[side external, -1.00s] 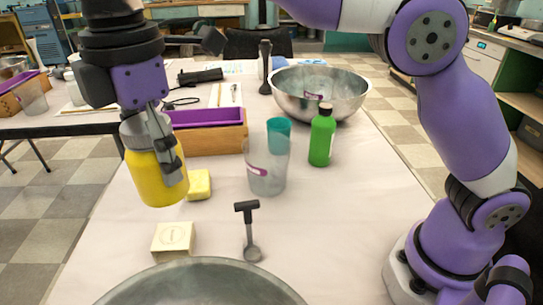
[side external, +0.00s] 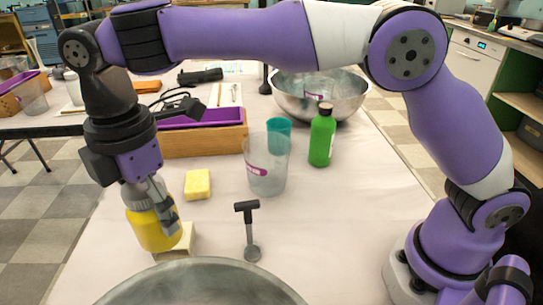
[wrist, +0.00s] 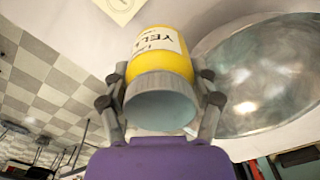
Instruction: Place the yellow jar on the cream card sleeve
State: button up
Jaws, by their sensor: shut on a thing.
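My gripper (side external: 154,208) points down and is shut on the yellow jar (side external: 153,232), gripping it near its grey lid. The jar is roughly upright, slightly tilted in the side view. The cream card sleeve (side external: 184,243) lies on the table, partly hidden behind the jar's right side. In the wrist view the yellow jar (wrist: 160,40) sits between both fingers, with its label partly showing. The cream card sleeve (wrist: 119,7) is cut off at the top edge there, beyond the jar and to its left. I cannot tell whether jar and sleeve touch.
A large metal bowl (side external: 200,268) stands close by at the front. A dark-handled tool (side external: 248,230) lies to the right. A yellow soap bar (side external: 198,184), a clear cup (side external: 266,172), a green bottle (side external: 322,136) and a wooden box (side external: 205,142) stand farther back.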

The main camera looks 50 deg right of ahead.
jog(key=shift+w+d+f, duration=0.55)
jog(key=shift+w+f, duration=0.5)
jog(key=shift+f, duration=0.35)
jog(key=shift+w+d+f, duration=0.6)
jog(key=shift+w+f, duration=0.45)
jog(key=shift+f, duration=0.3)
jog(key=shift+w+d+f, duration=0.55)
jog(key=shift+w+f, duration=0.5)
jog(key=shift+f, duration=0.35)
jog(key=shift+f, duration=0.1)
jog(key=o, duration=1.3)
